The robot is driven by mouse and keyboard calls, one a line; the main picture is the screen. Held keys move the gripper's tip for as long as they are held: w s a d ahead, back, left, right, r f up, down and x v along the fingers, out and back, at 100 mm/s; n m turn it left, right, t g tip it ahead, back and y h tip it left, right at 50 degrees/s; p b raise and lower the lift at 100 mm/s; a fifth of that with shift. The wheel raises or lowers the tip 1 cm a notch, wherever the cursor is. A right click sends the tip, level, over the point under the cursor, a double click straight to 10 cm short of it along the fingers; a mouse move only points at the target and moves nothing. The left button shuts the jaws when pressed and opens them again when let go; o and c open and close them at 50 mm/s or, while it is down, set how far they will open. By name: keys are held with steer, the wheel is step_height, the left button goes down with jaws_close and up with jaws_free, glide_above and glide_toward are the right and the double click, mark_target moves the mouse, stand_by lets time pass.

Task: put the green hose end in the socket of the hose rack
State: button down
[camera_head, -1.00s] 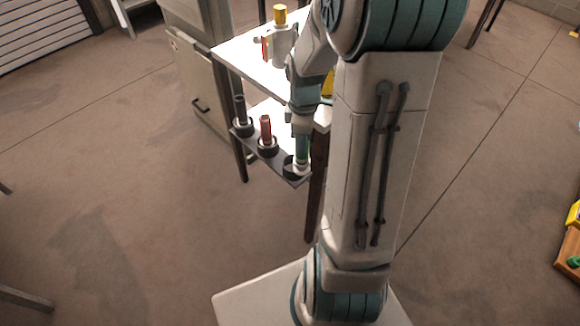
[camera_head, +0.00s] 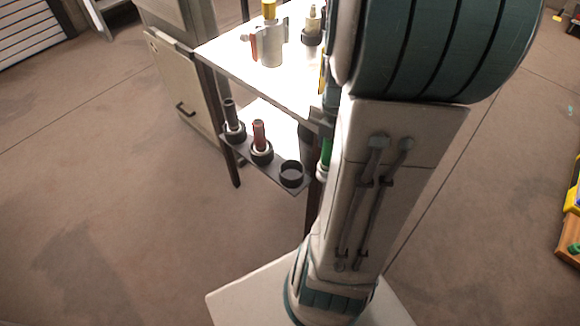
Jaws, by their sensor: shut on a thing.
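The green hose end (camera_head: 326,153), with a pale collar at its lower end, stands upright just right of the hose rack (camera_head: 272,171). My arm partly hides it. My gripper (camera_head: 325,125) is mostly hidden behind my arm and is shut on the hose end from above. The rack's near socket (camera_head: 292,174), a dark ring, is empty and lies left of the hose end. The hose end looks apart from this ring. The other two sockets hold a red hose end (camera_head: 259,135) and a dark grey one (camera_head: 230,113).
A white table (camera_head: 230,50) stands behind and above the rack, carrying a valve-like fitting with a yellow top (camera_head: 269,40) and another fitting (camera_head: 312,27). A beige cabinet (camera_head: 183,85) is at the left. The floor left of the rack is clear.

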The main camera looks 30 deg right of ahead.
steer(key=w+a+f+b, duration=0.2)
steer(key=w+a+f, duration=0.3)
steer(key=w+f, duration=0.5)
steer(key=shift+f, duration=0.3)
steer(key=shift+f, duration=0.2)
steer(key=c, duration=1)
jaws_free()
steer(key=shift+s, duration=0.1)
